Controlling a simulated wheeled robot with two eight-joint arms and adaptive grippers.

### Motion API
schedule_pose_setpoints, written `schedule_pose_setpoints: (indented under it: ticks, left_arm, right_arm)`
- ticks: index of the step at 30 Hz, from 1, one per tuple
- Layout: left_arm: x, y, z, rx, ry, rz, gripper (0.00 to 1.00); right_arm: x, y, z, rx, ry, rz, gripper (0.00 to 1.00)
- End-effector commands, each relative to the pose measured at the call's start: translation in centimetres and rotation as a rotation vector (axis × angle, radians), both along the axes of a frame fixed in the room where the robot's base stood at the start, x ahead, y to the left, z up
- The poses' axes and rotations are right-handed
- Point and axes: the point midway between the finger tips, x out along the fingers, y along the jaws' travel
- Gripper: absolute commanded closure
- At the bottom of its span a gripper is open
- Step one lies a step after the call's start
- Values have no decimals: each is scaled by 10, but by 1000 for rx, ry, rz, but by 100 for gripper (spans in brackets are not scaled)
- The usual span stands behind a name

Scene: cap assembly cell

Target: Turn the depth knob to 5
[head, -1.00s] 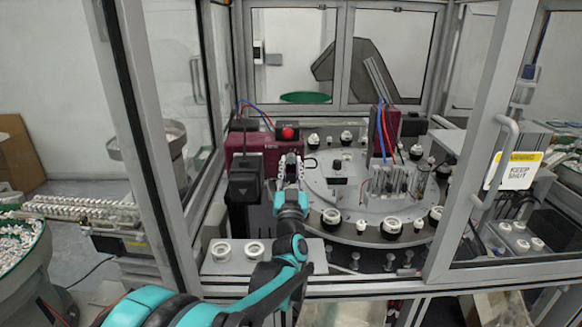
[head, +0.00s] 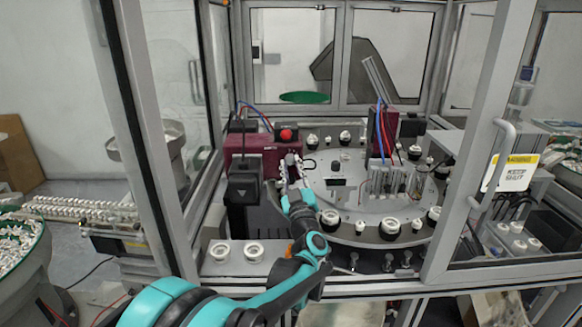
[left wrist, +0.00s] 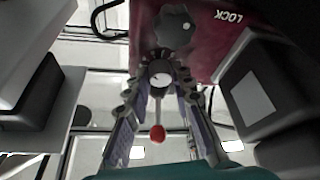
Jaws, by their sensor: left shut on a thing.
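My left gripper (head: 292,172) reaches the front of the maroon station (head: 255,150) in the cell. In the left wrist view its two fingers (left wrist: 160,80) close around a small dark round knob (left wrist: 160,72) with a pale face, which I take to be the depth knob. A second dark, lobed knob (left wrist: 175,27) with a small white dot sits beside it on the maroon panel (left wrist: 205,45), near the word LOCK. No scale or number is readable, so the setting cannot be told. My right gripper is not in view.
A red button (head: 286,133) tops the station, and a black block (head: 243,185) stands close left of my gripper. A rotary table (head: 350,235) with white-ringed parts lies to the right. Cell posts (head: 150,140) flank the arm. A red ball (left wrist: 157,132) shows between my fingers.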

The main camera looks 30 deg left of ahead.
Motion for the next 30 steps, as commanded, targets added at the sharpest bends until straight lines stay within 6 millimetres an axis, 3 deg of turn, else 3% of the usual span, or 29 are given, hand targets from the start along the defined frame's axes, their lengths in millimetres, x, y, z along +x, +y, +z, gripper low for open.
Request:
schedule_pose_setpoints:
  ticks: [20, 21, 23, 30]
  left_arm:
    - [1, 0, 0, -67, -41, 0, 100]
    - [1, 0, 0, -67, -41, 0, 69]
    - [1, 0, 0, -67, -41, 0, 56]
    - [0, 0, 0, -67, -41, 0, 56]
  right_arm:
    - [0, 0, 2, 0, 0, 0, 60]
    - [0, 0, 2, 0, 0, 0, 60]
    - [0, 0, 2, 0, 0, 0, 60]
    - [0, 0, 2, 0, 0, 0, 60]
